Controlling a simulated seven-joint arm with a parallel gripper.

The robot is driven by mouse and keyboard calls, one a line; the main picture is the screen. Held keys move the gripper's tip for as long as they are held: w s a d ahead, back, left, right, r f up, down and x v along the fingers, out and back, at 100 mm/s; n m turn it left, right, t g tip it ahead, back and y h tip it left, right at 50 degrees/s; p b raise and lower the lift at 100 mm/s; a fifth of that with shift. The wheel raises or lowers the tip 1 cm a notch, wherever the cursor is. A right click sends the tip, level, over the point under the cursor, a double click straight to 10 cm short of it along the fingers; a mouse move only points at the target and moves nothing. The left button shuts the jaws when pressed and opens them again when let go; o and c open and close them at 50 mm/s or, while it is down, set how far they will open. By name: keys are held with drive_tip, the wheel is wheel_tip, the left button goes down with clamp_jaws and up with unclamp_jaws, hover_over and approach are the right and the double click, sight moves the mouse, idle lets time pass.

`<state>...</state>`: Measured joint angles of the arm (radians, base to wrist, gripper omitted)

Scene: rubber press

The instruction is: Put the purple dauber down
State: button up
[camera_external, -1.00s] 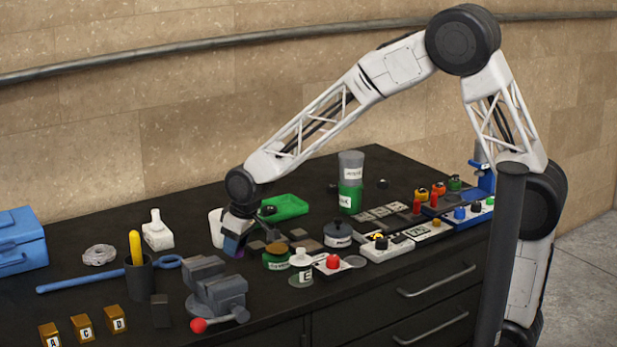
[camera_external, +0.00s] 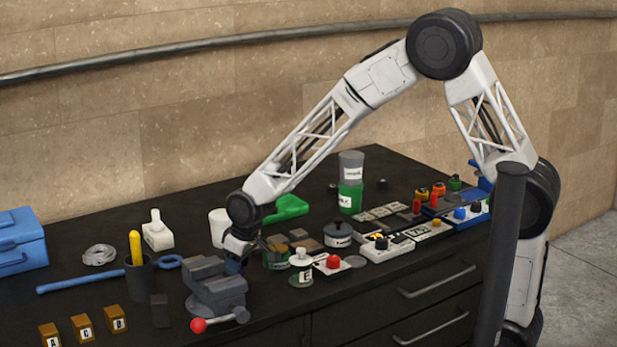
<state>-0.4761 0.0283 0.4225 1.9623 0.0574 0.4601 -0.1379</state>
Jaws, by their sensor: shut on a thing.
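My gripper (camera_external: 234,260) points down just behind the grey vise (camera_external: 216,285), in front of the white cup (camera_external: 218,222). It is shut on the purple dauber (camera_external: 232,267), of which only a small dark bluish-purple patch shows below the fingers. The vise hides its lower end, so I cannot tell whether it touches the bench.
The vise with its red-knobbed handle (camera_external: 198,325) stands close in front. A green-labelled jar (camera_external: 275,261) and a white bottle (camera_external: 301,262) stand to the right. A black pen cup (camera_external: 139,277) and blue wrench (camera_external: 90,281) are left.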

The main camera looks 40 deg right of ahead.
drive_tip(key=shift+f, duration=0.2)
drive_tip(key=o, duration=1)
drive_tip(key=shift+v, duration=6.1)
